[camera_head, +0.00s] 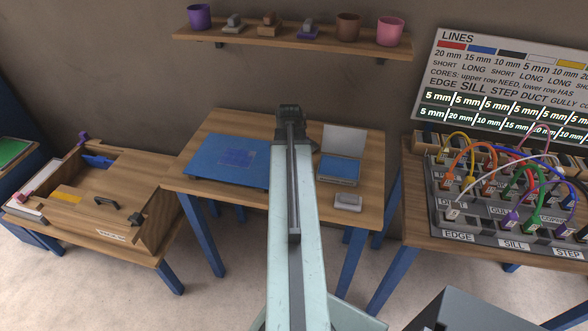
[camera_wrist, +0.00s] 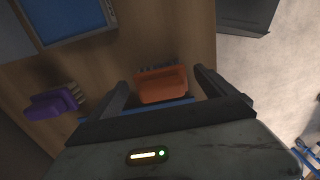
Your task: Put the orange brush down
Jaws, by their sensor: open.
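The orange brush (camera_wrist: 162,84) shows in the wrist view between the two fingers of my gripper (camera_wrist: 161,77). The fingers stand apart, with a visible gap on each side of the brush, so it is not clamped. It appears to rest on the wooden table (camera_head: 228,122); the exact contact under it is hidden. A purple brush (camera_wrist: 52,103) lies left of it in the wrist view, bristles pointing right. In the head view my arm hides the orange brush and the gripper fingers.
The table also bears a blue mat (camera_head: 230,160), an open blue pad (camera_head: 338,171), also in the wrist view (camera_wrist: 66,14), and a grey block (camera_head: 348,202). A shelf (camera_head: 290,42) hangs above. A wooden box (camera_head: 150,235) stands left, a cable panel (camera_head: 440,206) right.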

